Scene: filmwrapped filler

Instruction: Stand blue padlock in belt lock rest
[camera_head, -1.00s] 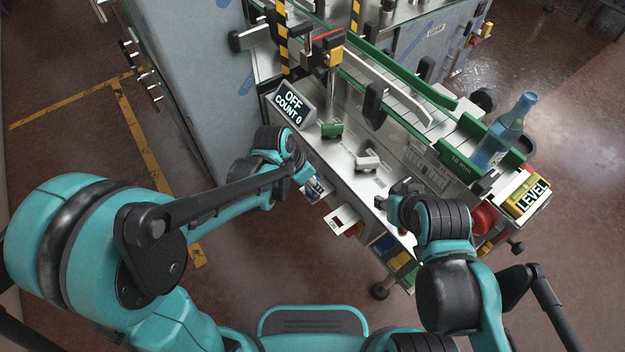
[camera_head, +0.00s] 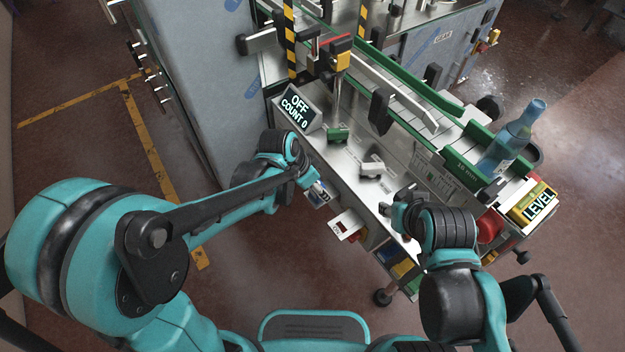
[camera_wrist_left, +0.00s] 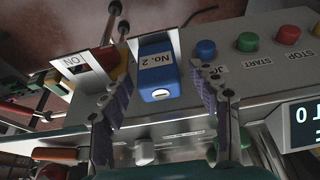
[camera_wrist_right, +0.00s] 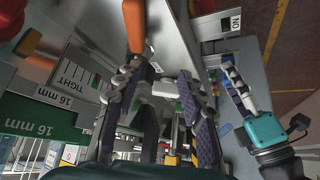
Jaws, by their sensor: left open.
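The blue padlock (camera_wrist_left: 157,82), labelled "No. 2", sits in a pale holder on the panel's front in the left wrist view. My left gripper (camera_wrist_left: 160,85) is open, with its fingers apart on either side of the padlock; I cannot tell whether they touch it. In the head view my left gripper (camera_head: 310,180) is at the machine's near edge, partly hiding the padlock. My right gripper (camera_head: 388,208) is over the deck's near right part. Its fingers (camera_wrist_right: 160,95) stand apart in the right wrist view, with nothing clearly held. I cannot identify the belt lock rest with certainty.
A grey bracket (camera_head: 372,168) and a green block (camera_head: 338,135) stand on the steel deck. A bottle (camera_head: 512,138) stands on the conveyor at right. START (camera_wrist_left: 247,42) and STOP (camera_wrist_left: 289,34) buttons are beside the padlock. An orange handle (camera_wrist_right: 133,25) is near my right fingers.

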